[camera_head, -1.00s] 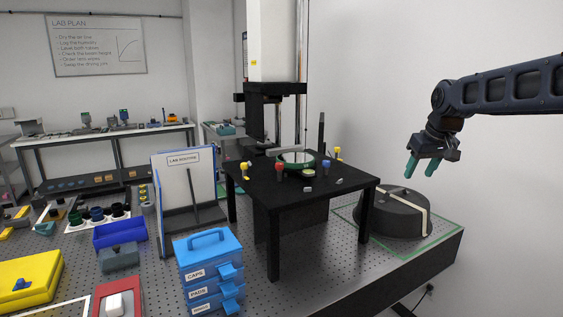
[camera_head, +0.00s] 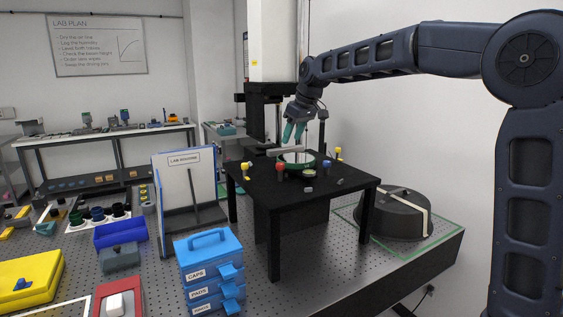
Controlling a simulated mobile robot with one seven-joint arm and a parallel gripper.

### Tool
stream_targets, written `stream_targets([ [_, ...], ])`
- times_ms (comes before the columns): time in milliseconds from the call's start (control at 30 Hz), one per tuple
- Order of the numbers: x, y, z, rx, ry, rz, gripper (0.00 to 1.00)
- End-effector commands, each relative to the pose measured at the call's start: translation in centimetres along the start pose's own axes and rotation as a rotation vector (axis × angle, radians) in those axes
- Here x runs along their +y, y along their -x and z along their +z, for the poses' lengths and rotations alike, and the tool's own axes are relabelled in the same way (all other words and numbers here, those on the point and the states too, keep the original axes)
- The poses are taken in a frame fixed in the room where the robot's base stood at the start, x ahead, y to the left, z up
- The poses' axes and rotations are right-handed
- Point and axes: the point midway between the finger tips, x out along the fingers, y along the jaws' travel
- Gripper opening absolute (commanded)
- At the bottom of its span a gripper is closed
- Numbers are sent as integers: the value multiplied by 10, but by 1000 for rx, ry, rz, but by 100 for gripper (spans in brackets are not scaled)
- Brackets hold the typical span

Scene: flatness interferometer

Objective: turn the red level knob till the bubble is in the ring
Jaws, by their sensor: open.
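The red knob (camera_head: 280,168) stands upright at the front of the black table (camera_head: 262,193), near a round green-rimmed plate (camera_head: 311,162). A small round pale piece (camera_head: 309,173) right of the red knob may be the bubble level; it is too small to tell where any bubble or ring is. My gripper (camera_head: 293,138) points down with teal fingers, open and empty, above the back of the plate. It is higher than the red knob and apart from it.
Yellow knobs (camera_head: 246,168) (camera_head: 338,152) and a blue knob (camera_head: 326,166) stand around the plate. A tall dark column rises behind. Small grey pieces (camera_head: 309,189) lie on the table's front. A dark round case (camera_head: 395,215) sits to the right.

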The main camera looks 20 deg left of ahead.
Motion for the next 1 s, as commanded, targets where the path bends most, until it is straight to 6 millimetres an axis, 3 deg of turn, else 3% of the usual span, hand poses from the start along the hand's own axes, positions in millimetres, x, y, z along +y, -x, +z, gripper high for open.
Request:
stream_targets([
  [267, -4, -21, -5, -1, 10, -6, 49],
  [700, -4, -92, -5, -1, 10, -6, 49],
  [1000, -3, -110, -5, 2, 9, -4, 49],
])
